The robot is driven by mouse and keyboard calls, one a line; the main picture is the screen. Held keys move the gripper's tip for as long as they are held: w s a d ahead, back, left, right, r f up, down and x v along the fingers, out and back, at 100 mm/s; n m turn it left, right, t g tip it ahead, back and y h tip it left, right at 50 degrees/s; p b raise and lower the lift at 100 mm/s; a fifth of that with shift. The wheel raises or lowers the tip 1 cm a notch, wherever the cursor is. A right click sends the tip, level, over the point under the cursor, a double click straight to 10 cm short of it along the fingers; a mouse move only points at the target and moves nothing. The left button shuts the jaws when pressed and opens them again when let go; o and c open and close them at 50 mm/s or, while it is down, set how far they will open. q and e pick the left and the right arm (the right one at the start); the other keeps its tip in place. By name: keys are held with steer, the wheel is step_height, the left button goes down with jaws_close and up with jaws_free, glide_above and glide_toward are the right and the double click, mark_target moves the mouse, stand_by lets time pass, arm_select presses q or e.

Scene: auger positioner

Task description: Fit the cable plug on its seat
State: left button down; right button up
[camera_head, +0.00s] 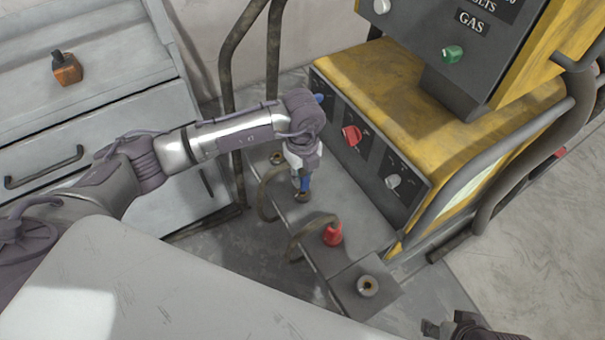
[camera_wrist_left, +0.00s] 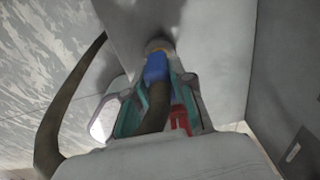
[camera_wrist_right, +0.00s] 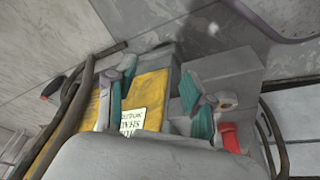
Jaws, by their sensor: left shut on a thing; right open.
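A blue cable plug (camera_head: 305,184) is in my left gripper (camera_head: 303,168), held over the grey ledge at the front of the yellow machine. In the left wrist view the blue plug (camera_wrist_left: 157,68) points at a brass ring seat (camera_wrist_left: 159,46), its dark cable running back between the fingers. Its tip appears at or touching the seat (camera_head: 302,197); I cannot tell whether it is inserted. A red plug (camera_head: 332,235) with a cable stands on the same ledge. My right gripper (camera_head: 455,327) is open and empty; its spread fingers show in the right wrist view (camera_wrist_right: 155,90).
The yellow machine (camera_head: 385,75) with knobs rises behind the ledge. Another ring seat (camera_head: 368,285) is bare at the near end, and one (camera_head: 277,158) is at the far end. A grey drawer cabinet (camera_head: 95,130) with an orange block (camera_head: 67,69) is at left.

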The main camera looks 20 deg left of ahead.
stand_by(0.5)
steer(key=shift+w+f, duration=0.15)
steer(key=shift+f, duration=0.5)
steer(key=shift+w+r, duration=0.2)
steer(key=shift+r, duration=0.1)
arm_select(q)
steer(key=shift+p, duration=0.3)
arm_select(e)
steer(key=shift+s+f, duration=0.1)
steer(key=shift+f, duration=0.7)
steer(key=shift+a+r, duration=0.1)
steer(key=shift+r, duration=0.05)
